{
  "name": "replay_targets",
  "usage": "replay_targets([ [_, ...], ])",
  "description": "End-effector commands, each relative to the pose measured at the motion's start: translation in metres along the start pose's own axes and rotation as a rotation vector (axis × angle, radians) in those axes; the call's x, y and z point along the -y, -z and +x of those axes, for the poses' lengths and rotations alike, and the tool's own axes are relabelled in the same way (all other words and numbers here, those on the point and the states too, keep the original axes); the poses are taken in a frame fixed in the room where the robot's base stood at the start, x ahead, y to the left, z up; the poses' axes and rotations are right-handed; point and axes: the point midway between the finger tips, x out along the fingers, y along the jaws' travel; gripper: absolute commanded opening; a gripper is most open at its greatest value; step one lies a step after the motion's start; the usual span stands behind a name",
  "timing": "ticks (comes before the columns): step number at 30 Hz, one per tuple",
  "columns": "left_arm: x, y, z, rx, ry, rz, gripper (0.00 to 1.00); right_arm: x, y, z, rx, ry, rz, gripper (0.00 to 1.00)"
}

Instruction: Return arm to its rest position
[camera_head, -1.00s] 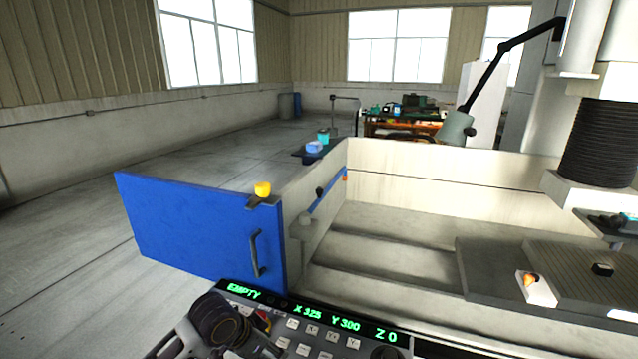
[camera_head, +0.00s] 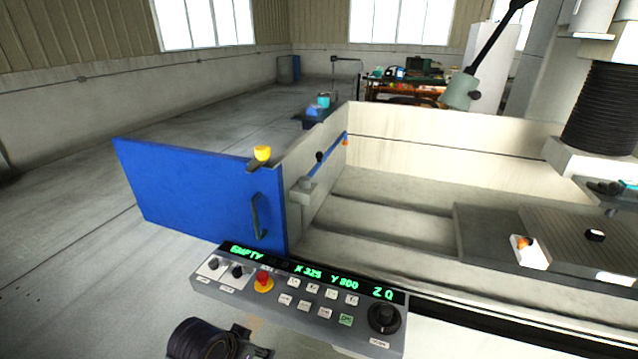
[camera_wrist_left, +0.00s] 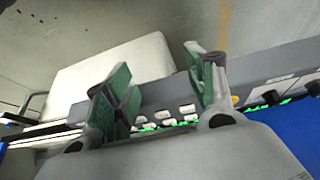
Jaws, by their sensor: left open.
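My left arm shows at the bottom edge of the head view as a dark rounded wrist part, just in front of the control panel (camera_head: 310,305) and apart from it in the picture. In the left wrist view my left gripper (camera_wrist_left: 157,72) has two green-padded fingers spread apart with nothing between them. The panel's buttons and green display show behind and between the fingers. The panel has a red button (camera_head: 263,280), several white keys and a black dial (camera_head: 384,317). Its display reads EMPTY. My right arm and gripper are not in view.
The blue door (camera_head: 200,195) with a dark handle (camera_head: 259,217) stands swung out on the left. Behind the panel is the machine's pale tank (camera_head: 430,140), with a plate (camera_head: 560,240) inside. The grey floor (camera_head: 70,270) left of the door is clear.

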Motion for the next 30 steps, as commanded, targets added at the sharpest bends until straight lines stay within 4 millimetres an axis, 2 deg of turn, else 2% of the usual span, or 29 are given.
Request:
replay_targets([
  [6,0.010,-0.037,-0.006,0.041,0.054,-0.091,0.55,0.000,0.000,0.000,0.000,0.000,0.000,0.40],
  [12,0.019,-0.059,-0.012,0.071,0.094,-0.143,0.55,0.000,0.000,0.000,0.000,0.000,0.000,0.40],
  [26,0.031,-0.095,-0.022,0.121,0.158,-0.216,0.55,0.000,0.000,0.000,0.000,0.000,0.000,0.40],
  [30,0.033,-0.096,-0.007,0.124,0.156,-0.212,0.55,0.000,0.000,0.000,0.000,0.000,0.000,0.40],
])
